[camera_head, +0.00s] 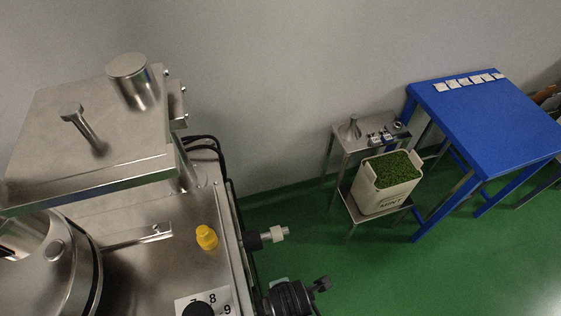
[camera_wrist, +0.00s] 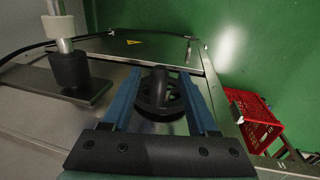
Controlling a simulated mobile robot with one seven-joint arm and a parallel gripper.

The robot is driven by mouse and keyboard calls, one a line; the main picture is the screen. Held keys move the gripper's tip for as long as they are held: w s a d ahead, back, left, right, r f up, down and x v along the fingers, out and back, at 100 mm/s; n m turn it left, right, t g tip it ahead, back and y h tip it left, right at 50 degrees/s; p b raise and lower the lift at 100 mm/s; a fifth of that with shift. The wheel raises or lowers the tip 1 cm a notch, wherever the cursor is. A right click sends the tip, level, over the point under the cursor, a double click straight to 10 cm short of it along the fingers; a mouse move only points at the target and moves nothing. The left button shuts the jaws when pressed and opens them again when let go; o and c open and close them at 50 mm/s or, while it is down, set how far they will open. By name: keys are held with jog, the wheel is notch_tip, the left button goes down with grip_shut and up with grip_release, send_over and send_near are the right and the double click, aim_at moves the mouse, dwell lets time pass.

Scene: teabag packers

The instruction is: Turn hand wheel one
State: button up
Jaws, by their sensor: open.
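In the wrist view a dark hand wheel (camera_wrist: 157,92), with a rounded upright grip on it, sits on a grey metal panel. My gripper (camera_wrist: 162,76) is open, with one blue finger to the left of the wheel and one to the right. The wheel appears between the fingers, and I see a gap on both sides. I cannot tell how far the fingertips are from the panel. No number marking shows on this wheel. I cannot make out my gripper in the head view.
A post with a black collar (camera_wrist: 69,70) stands left of my gripper. A red crate (camera_wrist: 256,120) is at the right. The head view shows the steel machine (camera_head: 125,215), a yellow knob (camera_head: 206,237), a tub of green leaves (camera_head: 391,183) and a blue table (camera_head: 490,120).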

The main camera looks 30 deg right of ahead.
jog(key=shift+w+f, duration=0.1)
jog(key=shift+f, duration=0.1)
grip_shut()
jog(key=shift+w, duration=0.1)
dwell(0.4)
jog(key=shift+w+d+r+g+p, duration=0.1)
jog(key=shift+w+g+p, duration=0.15)
jog(key=shift+g+p, duration=0.25)
jog(key=w+d+f+g+y+b, duration=0.1)
jog(key=w+f+g+y+b, duration=0.2)
jog(key=g+b, duration=0.7)
jog(key=w+f+b, duration=0.1)
jog(key=w+b, duration=0.1)
jog(key=b, duration=0.3)
jog(key=shift+w+d+g, duration=0.2)
jog(key=shift+g, duration=0.1)
